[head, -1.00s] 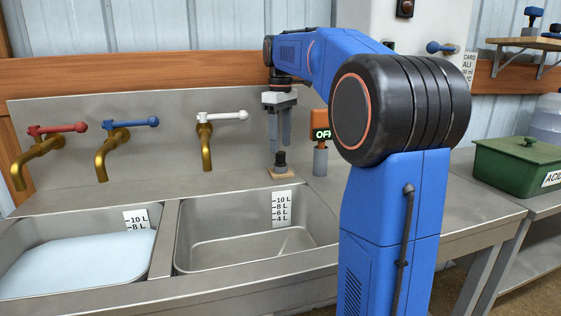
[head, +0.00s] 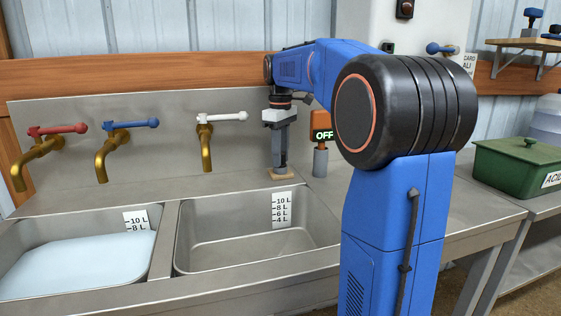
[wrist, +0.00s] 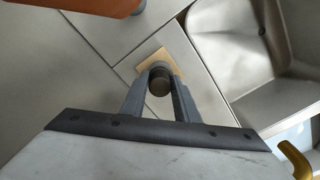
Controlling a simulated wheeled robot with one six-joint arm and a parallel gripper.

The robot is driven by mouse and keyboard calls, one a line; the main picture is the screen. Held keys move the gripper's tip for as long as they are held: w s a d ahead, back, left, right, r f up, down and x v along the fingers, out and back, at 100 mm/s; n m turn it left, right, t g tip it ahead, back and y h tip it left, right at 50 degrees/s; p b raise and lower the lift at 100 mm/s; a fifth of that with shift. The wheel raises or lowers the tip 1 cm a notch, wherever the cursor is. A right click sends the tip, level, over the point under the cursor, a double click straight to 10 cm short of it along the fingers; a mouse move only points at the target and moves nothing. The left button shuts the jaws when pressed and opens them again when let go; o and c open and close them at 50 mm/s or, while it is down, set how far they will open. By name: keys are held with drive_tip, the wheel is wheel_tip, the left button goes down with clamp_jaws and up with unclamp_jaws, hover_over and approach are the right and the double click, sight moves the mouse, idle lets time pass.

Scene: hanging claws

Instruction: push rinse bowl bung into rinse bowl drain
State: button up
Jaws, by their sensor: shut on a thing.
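The bung (wrist: 159,80) is a small dark round-topped piece, standing on a small wooden pad (wrist: 181,47) behind the right basin. My gripper (wrist: 159,88) points down with its fingers around the bung, shut on it. In the head view my gripper (head: 279,160) is low over the wooden pad (head: 281,173), and its fingers hide most of the bung. The rinse bowl (head: 250,225) is the empty right-hand basin. It also shows at the right of the wrist view (wrist: 245,40).
The left basin (head: 75,262) holds pale liquid. Red, blue and white-handled taps (head: 207,150) stand along the backsplash. An orange box reading OFF (head: 322,130) is close right of my gripper. A green acid box (head: 530,165) sits at far right.

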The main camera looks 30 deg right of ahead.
drive_tip(key=shift+r, duration=0.15)
wheel_tip(320, 180, up, 18)
idle(0.5)
drive_tip(key=o, duration=0.3)
clamp_jaws()
